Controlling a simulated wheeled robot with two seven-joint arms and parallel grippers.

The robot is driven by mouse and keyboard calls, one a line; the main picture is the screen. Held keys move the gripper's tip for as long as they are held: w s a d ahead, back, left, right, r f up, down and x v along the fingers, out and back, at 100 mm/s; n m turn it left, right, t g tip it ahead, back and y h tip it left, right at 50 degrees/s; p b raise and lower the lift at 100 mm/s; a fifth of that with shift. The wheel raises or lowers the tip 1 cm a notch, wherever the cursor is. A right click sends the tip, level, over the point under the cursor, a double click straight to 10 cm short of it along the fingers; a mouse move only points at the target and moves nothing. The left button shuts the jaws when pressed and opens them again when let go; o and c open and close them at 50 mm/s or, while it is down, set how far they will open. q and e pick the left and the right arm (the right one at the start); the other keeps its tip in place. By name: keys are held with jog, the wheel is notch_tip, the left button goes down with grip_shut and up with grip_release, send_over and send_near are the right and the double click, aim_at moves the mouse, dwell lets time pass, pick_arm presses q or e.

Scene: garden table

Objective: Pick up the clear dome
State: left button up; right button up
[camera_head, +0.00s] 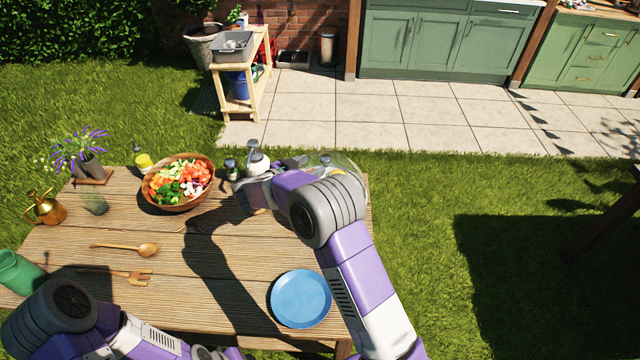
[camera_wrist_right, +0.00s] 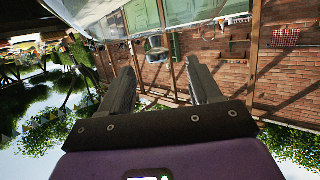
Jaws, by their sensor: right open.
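The clear dome (camera_head: 347,162) is at the table's far right corner in the head view, partly hidden behind my right arm. In the right wrist view, a clear curved surface (camera_wrist_right: 180,16), which looks like the dome, crosses the top edge close to the fingers. My right gripper (camera_head: 298,161) is just left of the dome in the head view, largely hidden by its own wrist. In the wrist view its two fingers (camera_wrist_right: 156,88) are apart with nothing between them. My left gripper (camera_head: 218,352) shows only partly at the bottom edge; its jaws cannot be made out.
A wooden salad bowl (camera_head: 180,206), small jars (camera_head: 232,170) and a white pump bottle (camera_head: 257,158) stand along the back. A blue plate (camera_head: 301,298) lies at the front right. A wooden spoon (camera_head: 125,248) and fork (camera_head: 112,275) lie left. The table's middle is clear.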

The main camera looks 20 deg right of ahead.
aim_at(322, 161)
jog(key=shift+w+a+f+m+g+b, duration=0.2)
jog(key=shift+w+m+g+b, duration=0.1)
jog(key=shift+m+g+b, duration=0.15)
jog(key=shift+w+d, duration=0.15)
jog(key=shift+d, duration=0.9)
jog(key=b+x, duration=0.1)
jog(key=x, duration=0.3)
jog(key=shift+d, duration=0.25)
jog(key=shift+w+d, duration=0.15)
jog(key=shift+d, duration=0.25)
pick_arm(q)
jog(key=f, duration=0.1)
jog(key=w+f, duration=0.1)
jog(key=f, duration=0.1)
pick_arm(e)
jog(key=shift+c, duration=0.4)
grip_shut()
